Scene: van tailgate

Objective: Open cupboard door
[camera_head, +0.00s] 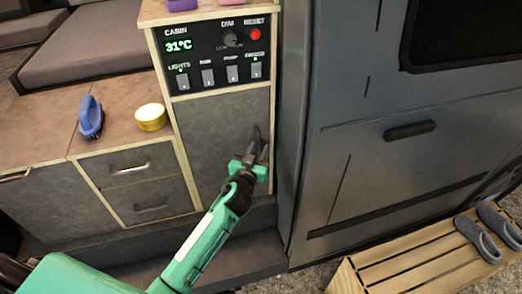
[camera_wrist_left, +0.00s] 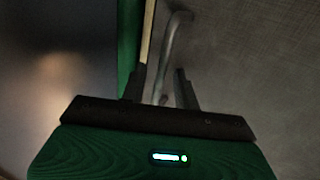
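The cupboard door (camera_head: 215,135) is a grey panel in a light wood frame, below the control panel. It looks closed. In the left wrist view, the door's curved metal handle (camera_wrist_left: 176,35) stands up between the two fingertips of the left gripper (camera_wrist_left: 160,80). The fingers are apart, one on each side of the handle, with gaps visible. In the head view the gripper hides most of the handle. My right gripper is in neither view.
The control panel (camera_head: 218,55) sits above the door. A blue brush (camera_head: 91,118) and a yellow tin (camera_head: 152,117) stand on the counter at left, above drawers (camera_head: 128,163). The van's grey side door (camera_head: 390,170) is close on the right. Slippers (camera_head: 478,239) lie on a wooden crate (camera_head: 420,275).

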